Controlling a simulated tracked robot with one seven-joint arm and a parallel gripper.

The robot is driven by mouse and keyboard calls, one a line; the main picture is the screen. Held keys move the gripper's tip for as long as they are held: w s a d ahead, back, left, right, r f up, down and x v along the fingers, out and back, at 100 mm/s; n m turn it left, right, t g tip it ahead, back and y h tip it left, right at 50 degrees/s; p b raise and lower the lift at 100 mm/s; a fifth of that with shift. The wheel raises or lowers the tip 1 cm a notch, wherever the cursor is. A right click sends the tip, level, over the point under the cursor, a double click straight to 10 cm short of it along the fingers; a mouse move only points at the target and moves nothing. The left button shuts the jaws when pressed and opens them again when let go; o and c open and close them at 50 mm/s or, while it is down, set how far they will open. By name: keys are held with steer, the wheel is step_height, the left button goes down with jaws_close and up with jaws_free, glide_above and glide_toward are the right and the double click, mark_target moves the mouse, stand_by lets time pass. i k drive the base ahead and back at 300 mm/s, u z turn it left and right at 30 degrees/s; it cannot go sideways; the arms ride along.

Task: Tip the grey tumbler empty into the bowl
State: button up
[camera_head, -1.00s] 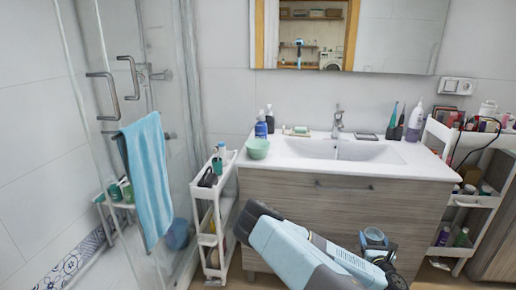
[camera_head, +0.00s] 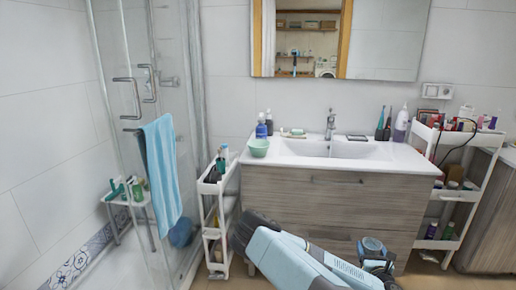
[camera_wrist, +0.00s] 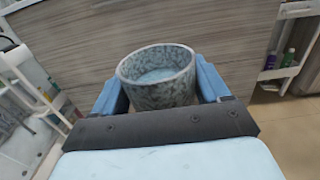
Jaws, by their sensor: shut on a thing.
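The grey tumbler (camera_wrist: 158,92) is mottled grey and sits between the two blue fingers of my gripper (camera_wrist: 160,90) in the wrist view, held upright or nearly so. Something pale blue shows inside it; I cannot tell what. In the head view my gripper (camera_head: 374,258) is low in front of the vanity drawers, and little of the tumbler can be made out there. The bowl (camera_head: 258,147) is mint green and stands on the left end of the sink counter. It is up and to the left of my gripper, well apart from it.
The sink counter (camera_head: 300,157) carries a blue bottle (camera_head: 261,130) and a dark bottle behind the bowl. A narrow white cart (camera_head: 214,187) stands left of the vanity, and a loaded white cart (camera_head: 462,194) stands right. A blue towel (camera_head: 162,175) hangs on the shower glass.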

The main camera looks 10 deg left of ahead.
mark_target(259, 149)
steer(key=u, duration=0.05)
steer(key=k, duration=1)
steer(key=u, duration=0.25)
steer(key=i, duration=2)
steer(key=z, duration=0.05)
